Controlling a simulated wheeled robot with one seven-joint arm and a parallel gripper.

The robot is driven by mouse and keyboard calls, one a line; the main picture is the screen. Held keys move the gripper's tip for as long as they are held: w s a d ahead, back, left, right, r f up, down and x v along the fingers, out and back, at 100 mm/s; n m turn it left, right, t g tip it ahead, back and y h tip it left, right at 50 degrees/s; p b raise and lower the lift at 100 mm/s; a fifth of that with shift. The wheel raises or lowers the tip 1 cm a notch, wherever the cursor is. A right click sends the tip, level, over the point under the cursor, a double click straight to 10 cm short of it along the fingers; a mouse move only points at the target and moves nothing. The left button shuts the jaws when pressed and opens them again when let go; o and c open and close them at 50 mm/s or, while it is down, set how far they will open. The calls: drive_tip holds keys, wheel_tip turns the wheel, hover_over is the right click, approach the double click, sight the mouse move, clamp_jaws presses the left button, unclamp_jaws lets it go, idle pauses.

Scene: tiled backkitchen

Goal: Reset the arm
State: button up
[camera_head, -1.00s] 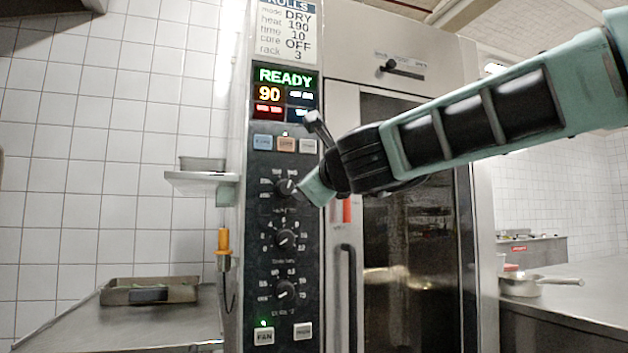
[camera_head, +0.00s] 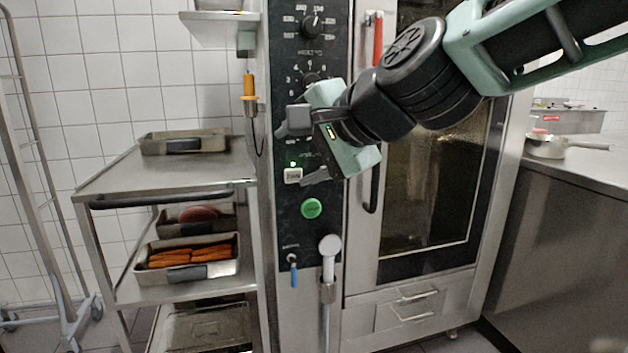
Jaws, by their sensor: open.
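My arm reaches in from the upper right in the head view. I cannot tell whether a finger touches the panel.
The oven's glass door (camera_head: 430,190) is behind my arm, with a vertical handle (camera_head: 372,185). A steel trolley (camera_head: 175,182) with trays stands at left. A steel counter (camera_head: 585,168) with a pan (camera_head: 548,146) is at right. A spray hose (camera_head: 328,262) hangs below the panel.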

drive_tip(key=s+d+f+n+g+h, duration=0.1)
drive_tip(key=s+d+f+n+g, duration=0.2)
drive_tip(key=s+f, duration=0.35)
drive_tip(key=s+d+f+n+g+h, duration=0.2)
drive_tip(key=s+f+n, duration=0.3)
drive_tip(key=s+f, duration=0.15)
drive_tip(key=s+d+f+n+g+h, duration=0.45)
drive_tip(key=s+d+f+n, duration=0.35)
drive_tip(key=s+d+f, duration=0.3)
wheel_tip(320, 180, up, 21)
drive_tip(key=p, duration=1.9)
drive_tip(key=shift+f+m+t, duration=0.15)
drive_tip(key=shift+m+t, duration=0.2)
drive_tip(key=shift+m, duration=0.05)
drive_tip(key=shift+a, duration=0.1)
